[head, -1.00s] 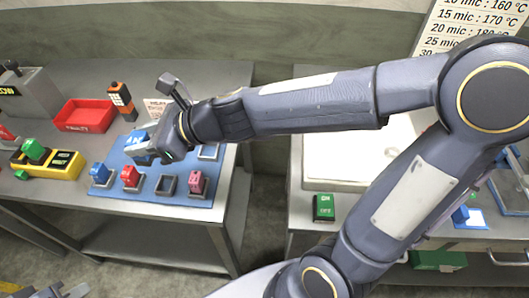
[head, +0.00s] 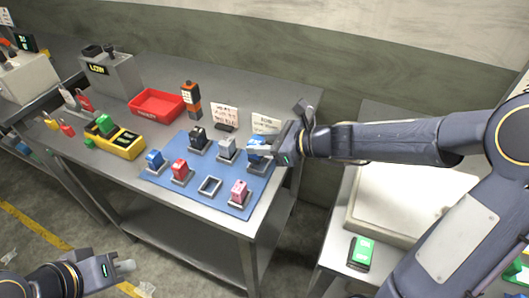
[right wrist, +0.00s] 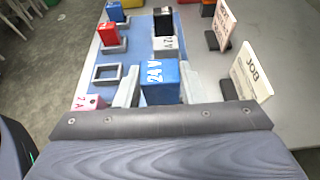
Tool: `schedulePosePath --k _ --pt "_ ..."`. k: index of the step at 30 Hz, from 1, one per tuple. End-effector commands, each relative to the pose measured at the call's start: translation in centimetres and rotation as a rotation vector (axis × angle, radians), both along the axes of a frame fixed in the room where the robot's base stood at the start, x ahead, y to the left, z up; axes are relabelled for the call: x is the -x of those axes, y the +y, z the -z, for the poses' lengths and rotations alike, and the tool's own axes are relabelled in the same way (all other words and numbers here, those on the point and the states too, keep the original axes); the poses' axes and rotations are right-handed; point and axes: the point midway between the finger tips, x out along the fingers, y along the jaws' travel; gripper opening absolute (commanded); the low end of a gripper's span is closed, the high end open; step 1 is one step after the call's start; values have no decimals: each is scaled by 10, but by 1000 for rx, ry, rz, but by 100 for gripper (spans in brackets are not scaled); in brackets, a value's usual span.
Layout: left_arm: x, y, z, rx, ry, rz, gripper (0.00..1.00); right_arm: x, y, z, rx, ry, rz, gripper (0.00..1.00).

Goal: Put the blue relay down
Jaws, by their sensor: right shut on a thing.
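The blue relay (right wrist: 160,82), marked 24 V, is between the two grey fingers of my right gripper (right wrist: 158,88) in the right wrist view. My right gripper is shut on it. In the head view the relay (head: 256,146) is over the back right corner of the blue mat (head: 226,190), with a grey socket (head: 266,170) right below it. Whether it touches the socket I cannot tell. My left gripper (head: 124,266) is low at the left, apart from the table; its finger gap does not show.
The mat also holds another blue relay (head: 154,159), a red one (head: 179,168), a black one (head: 198,134), a grey one (head: 227,147), a pink one (head: 239,189) and an empty socket (head: 210,186). Paper cards (head: 266,123) stand just behind. A red tray (head: 157,103) is further left.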

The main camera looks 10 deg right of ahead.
Motion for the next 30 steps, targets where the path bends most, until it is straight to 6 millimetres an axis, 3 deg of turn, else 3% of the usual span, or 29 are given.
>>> schedulePosePath --k 10,23,24,28,30 --pt "0 0 10 0 0 0 0 -6 -8 40 -2 2 1 12" --pt "0 0 14 0 0 0 0 -6 -8 46 0 -2 1 12" --pt "0 0 12 0 0 0 0 -6 -8 44 1 -1 1 41" --pt "0 0 12 0 0 0 0 -6 -8 44 1 -1 1 58" --pt "0 0 12 0 0 0 0 -6 -8 44 1 -1 1 58"
